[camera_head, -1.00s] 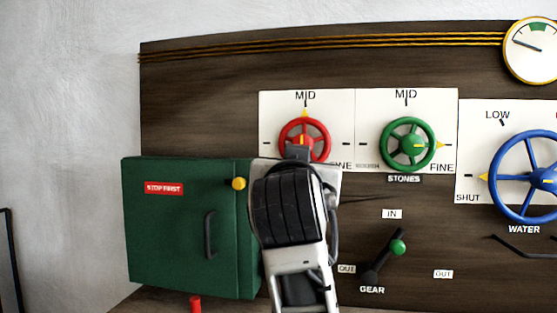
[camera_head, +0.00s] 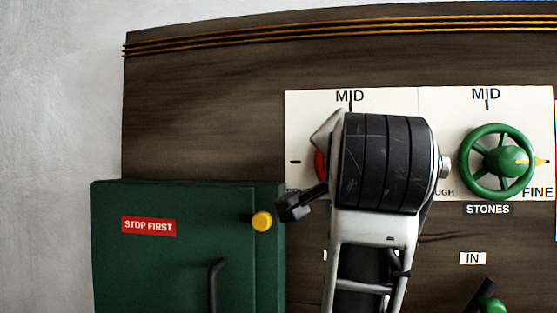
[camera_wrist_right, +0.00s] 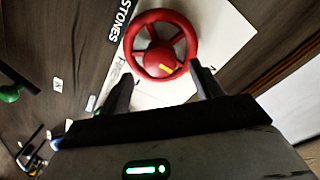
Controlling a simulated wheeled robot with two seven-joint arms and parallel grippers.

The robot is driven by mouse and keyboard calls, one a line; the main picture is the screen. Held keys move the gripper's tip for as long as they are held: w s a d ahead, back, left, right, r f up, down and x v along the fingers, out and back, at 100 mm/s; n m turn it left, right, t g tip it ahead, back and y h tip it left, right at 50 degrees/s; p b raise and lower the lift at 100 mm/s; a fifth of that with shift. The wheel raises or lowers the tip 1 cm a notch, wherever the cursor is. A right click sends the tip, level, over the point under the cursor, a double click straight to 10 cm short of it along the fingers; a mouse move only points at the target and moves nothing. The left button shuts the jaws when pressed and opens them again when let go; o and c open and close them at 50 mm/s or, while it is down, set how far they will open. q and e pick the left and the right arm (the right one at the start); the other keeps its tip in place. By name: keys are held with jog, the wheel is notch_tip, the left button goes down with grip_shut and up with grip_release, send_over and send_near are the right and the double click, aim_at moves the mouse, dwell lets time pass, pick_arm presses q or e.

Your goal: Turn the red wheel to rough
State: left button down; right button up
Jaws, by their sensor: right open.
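In the head view only a red sliver of the wheel (camera_head: 320,165) shows at the left of my right wrist, which hides the rest. My right gripper (camera_wrist_right: 161,72) is open in front of the wheel, its two dark fingers apart at the near side of the rim. I cannot tell whether they touch it. The wheel's white plate (camera_head: 303,120) reads MID at the top; its lower lettering is partly covered. My left gripper is not in view.
The green STONES wheel (camera_head: 497,161) is close on the right. A green cabinet (camera_head: 180,260) with a yellow knob (camera_head: 262,221) stands out at lower left, near my dark finger. A green-knobbed lever (camera_head: 492,304) is at lower right. The panel above the plates is clear.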

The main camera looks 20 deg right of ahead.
jog(key=x, duration=0.6)
jog(key=shift+w, duration=0.15)
jog(key=c, duration=1)
